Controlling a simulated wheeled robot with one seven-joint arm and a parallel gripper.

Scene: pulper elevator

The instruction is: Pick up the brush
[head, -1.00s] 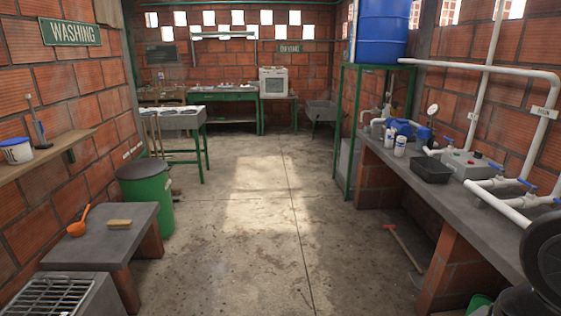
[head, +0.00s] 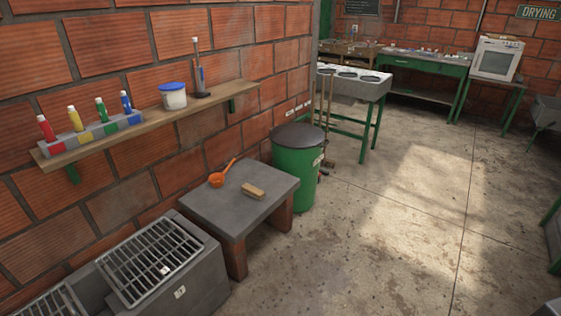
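A small tan brush (head: 253,191) lies flat on a grey stone bench (head: 215,213) by the brick wall on the left in the head view. An orange ladle (head: 217,179) lies on the same bench, just left of the brush and apart from it. My gripper is not in view.
A green bin with a dark lid (head: 296,165) stands right behind the bench. A metal grate (head: 155,262) on a concrete block is in front of it. A wall shelf (head: 215,95) holds colored bottles and a white tub (head: 174,96). The floor to the right is clear.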

